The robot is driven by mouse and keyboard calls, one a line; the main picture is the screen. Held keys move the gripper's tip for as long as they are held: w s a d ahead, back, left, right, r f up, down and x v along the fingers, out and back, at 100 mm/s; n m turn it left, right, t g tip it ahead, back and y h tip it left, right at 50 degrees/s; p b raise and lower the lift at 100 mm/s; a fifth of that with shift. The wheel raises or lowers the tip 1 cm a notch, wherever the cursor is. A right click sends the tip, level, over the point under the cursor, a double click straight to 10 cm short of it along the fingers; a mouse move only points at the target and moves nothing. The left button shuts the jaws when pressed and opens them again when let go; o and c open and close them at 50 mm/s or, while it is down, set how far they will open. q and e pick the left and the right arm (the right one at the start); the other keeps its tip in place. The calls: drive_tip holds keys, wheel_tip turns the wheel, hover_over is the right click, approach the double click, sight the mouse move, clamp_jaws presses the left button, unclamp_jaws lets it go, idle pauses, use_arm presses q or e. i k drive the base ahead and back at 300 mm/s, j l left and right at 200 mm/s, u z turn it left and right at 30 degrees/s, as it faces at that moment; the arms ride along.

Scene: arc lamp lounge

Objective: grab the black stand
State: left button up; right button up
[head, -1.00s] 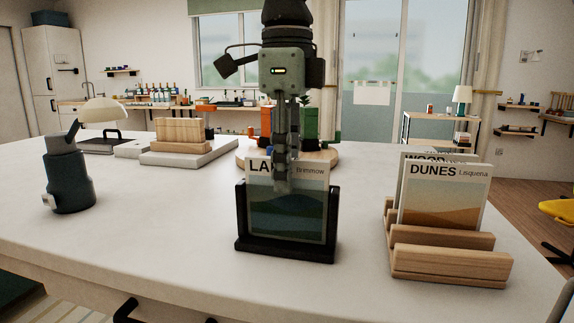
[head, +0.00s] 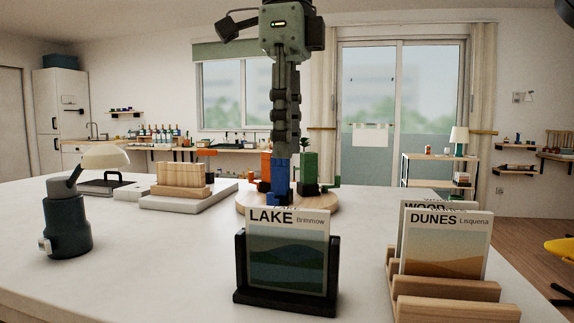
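The black stand (head: 243,270) stands upright near the front middle of the white table. It holds a card (head: 287,262) reading "LAKE Brimmow", which covers most of the stand's back. My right gripper (head: 284,150) points down in the head view, well above the stand and apart from it. I see its fingers edge-on, one in line with the other, so their opening does not show. Blue pieces (head: 280,180) show just below its tips, seemingly on the board behind. My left gripper is not in view.
A wooden rack (head: 445,290) with cards such as "DUNES" (head: 446,246) stands right of the stand. A dark lamp with a cream shade (head: 105,157) is at left. A round wooden board (head: 330,203) with a green block (head: 308,168) lies behind. The table left of the stand is clear.

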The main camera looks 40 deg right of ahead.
sight(294, 275)
drive_tip(key=k+j, duration=1.2)
drive_tip(key=k, duration=0.1)
